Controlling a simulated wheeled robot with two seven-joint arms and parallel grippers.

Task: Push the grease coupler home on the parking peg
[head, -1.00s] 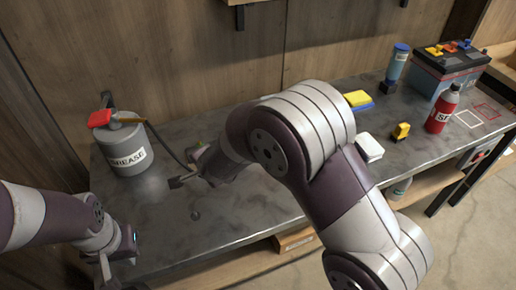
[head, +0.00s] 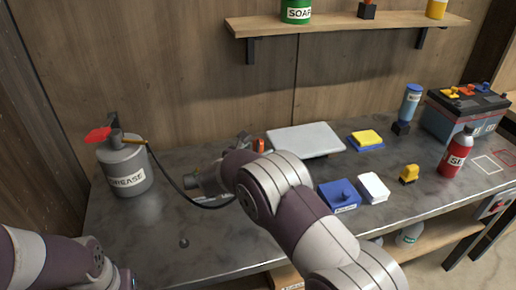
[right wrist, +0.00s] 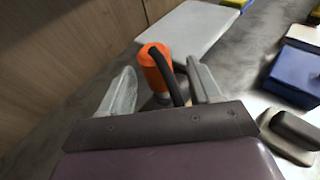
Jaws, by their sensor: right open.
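The orange grease coupler (right wrist: 157,68) stands between the two fingers of my right gripper (right wrist: 160,92) in the right wrist view, with a black hose (right wrist: 181,78) running from it toward the camera. The fingers are apart, with a visible gap to the coupler on the left side. In the head view the coupler (head: 259,145) shows just right of my right gripper (head: 244,143), which my own arm partly covers. The parking peg is not clearly visible, so I cannot tell how far the coupler sits on it. My left gripper is outside the frame, below my left arm.
The hose leads back to the grey grease can (head: 124,167) at the left. A pale board (head: 305,139) lies behind the coupler. A blue block (head: 339,195) and a white block (head: 373,187) stand to the right. A shelf (head: 345,24) hangs above the bench.

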